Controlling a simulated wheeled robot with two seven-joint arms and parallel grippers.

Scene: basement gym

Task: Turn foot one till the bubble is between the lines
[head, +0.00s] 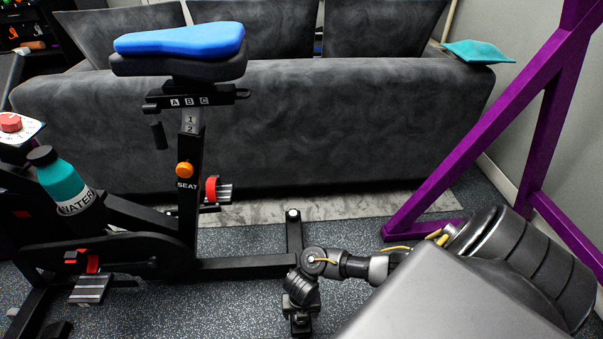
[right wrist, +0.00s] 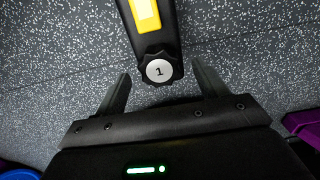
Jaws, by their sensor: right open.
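Foot one is a black lobed knob (right wrist: 158,69) with a white cap marked 1, at the end of a black bar in the right wrist view. My right gripper (right wrist: 161,74) is open, with one finger on either side of the knob and gaps between. A yellow level (right wrist: 146,13) sits on the bar, cut off by the top edge; I cannot make out bubble or lines. In the head view my right gripper (head: 301,294) points down at the near end of the bike's rear crossbar (head: 294,238) and hides most of that end. My left gripper is not in view.
The exercise bike (head: 190,225) with a blue seat (head: 180,40) stands at left, a teal water bottle (head: 68,188) on it. A grey sofa (head: 300,125) is behind. A purple frame (head: 500,135) stands at right. The speckled floor around the crossbar is clear.

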